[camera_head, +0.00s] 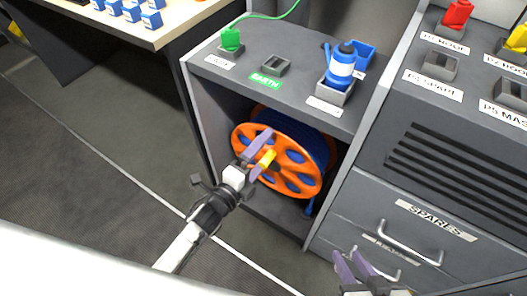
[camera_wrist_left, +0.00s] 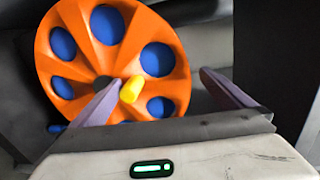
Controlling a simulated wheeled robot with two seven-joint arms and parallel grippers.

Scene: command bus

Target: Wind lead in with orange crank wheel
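The orange crank wheel (camera_head: 303,151) sits upright in an open cubby of the grey cabinet, on the side of a reel of blue lead (camera_head: 322,148). A yellow crank knob (camera_head: 267,158) stands out from the wheel's face. The wheel (camera_wrist_left: 153,27) and the knob (camera_wrist_left: 132,89) also show in the left wrist view. My left gripper (camera_head: 262,157) is open in front of the wheel, with the knob between its purple fingers in the head view; I cannot tell whether either finger touches it. My right gripper (camera_head: 356,266) is at the bottom edge, with its fingers apart, in front of the drawers.
Drawers with a metal handle (camera_head: 410,243) stand at right. A table with blue items is at upper left.

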